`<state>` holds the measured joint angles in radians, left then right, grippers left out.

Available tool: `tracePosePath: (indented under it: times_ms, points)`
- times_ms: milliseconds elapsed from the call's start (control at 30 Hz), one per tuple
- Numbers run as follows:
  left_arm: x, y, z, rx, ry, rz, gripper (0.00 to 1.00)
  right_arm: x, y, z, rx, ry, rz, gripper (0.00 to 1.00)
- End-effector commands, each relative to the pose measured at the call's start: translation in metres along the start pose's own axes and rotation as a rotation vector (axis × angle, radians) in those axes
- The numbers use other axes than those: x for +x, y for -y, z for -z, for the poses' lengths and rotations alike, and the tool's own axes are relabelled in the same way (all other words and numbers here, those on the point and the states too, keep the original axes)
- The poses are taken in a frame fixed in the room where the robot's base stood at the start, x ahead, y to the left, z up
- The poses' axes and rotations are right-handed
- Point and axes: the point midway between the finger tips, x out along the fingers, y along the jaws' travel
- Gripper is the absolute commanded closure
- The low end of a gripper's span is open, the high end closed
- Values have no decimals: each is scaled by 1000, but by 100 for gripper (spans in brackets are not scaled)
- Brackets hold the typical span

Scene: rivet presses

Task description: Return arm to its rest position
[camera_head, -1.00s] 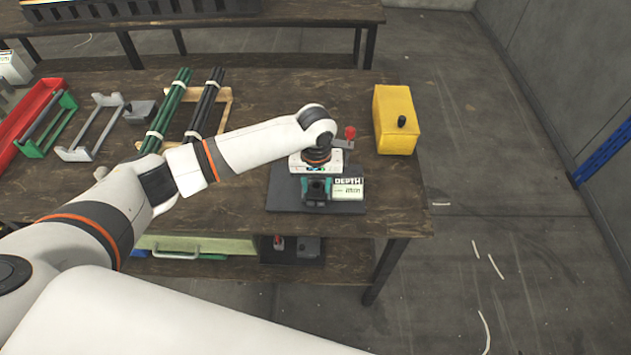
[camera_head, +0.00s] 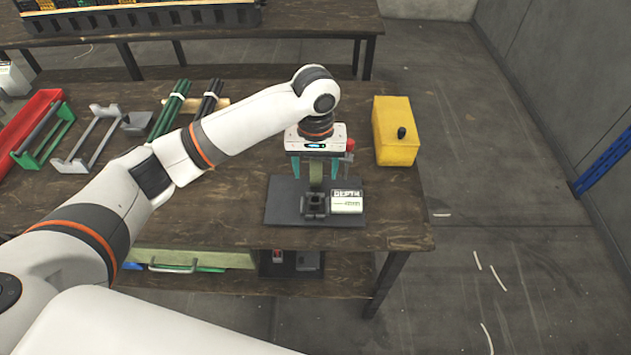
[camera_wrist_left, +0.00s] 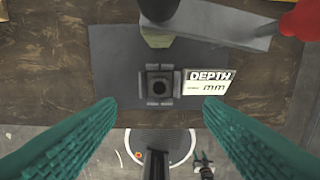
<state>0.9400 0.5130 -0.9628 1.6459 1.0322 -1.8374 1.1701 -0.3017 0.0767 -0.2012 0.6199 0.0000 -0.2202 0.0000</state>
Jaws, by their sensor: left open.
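My left gripper (camera_head: 316,176) is open and empty, its two teal fingers spread apart above the press. The press has a dark base plate (camera_head: 284,208) near the table's right end, with a dark block (camera_head: 314,205) that has a round hole. A white display reading DEPTH (camera_head: 347,201) sits at the block's right. In the left wrist view the holed block (camera_wrist_left: 160,87) and display (camera_wrist_left: 207,82) lie between and beyond my gripper's fingertips (camera_wrist_left: 160,106). The red knob (camera_head: 349,145) shows behind the gripper; much of the press is hidden by it. My right gripper is not in view.
A yellow box (camera_head: 394,135) stands right of the press. Dark and green rods (camera_head: 170,112), grey and green racks (camera_head: 90,135) and a red tray (camera_head: 30,118) lie on the left. Floor is open to the right of the table.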

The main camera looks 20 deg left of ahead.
Motion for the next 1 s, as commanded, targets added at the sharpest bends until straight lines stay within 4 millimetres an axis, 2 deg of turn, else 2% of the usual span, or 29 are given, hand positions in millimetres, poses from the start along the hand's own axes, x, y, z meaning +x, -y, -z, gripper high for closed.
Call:
tracePosePath:
  times_ms: [200,733,867,1000]
  points:
    - [-14,0,0,1,2,1,38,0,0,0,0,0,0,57]
    - [-10,2,3,13,1,6,38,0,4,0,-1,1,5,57]
    - [10,13,23,94,-2,47,38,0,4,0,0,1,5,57]
    - [42,29,62,240,18,144,38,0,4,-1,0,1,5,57]
